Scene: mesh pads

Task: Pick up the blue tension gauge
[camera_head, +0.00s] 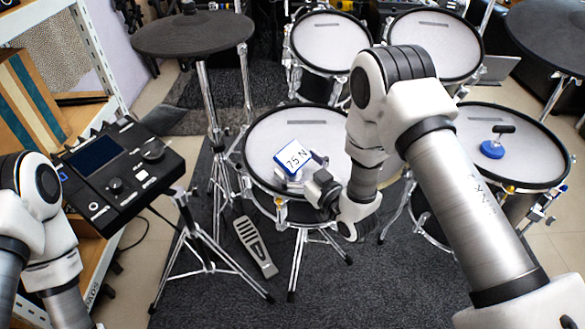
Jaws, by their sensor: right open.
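A blue-edged block with a white face marked "75 N" (292,157) lies tilted over the middle drum's white head (262,140). A round blue device with a black T-shaped top (492,149) stands on the right drum's head; I cannot tell from the picture which of the two is the tension gauge. My right gripper (300,171) is open, its fingers right at the lower edge of the "75 N" block; contact is unclear. My left arm shows at the lower left, but its gripper is out of view.
Two more drums (331,40) stand at the back. A cymbal pad (192,33) is at upper left, another (552,34) at upper right. A black drum module (118,174) on a stand is at left. A pedal (254,246) lies on the dark mat (335,290).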

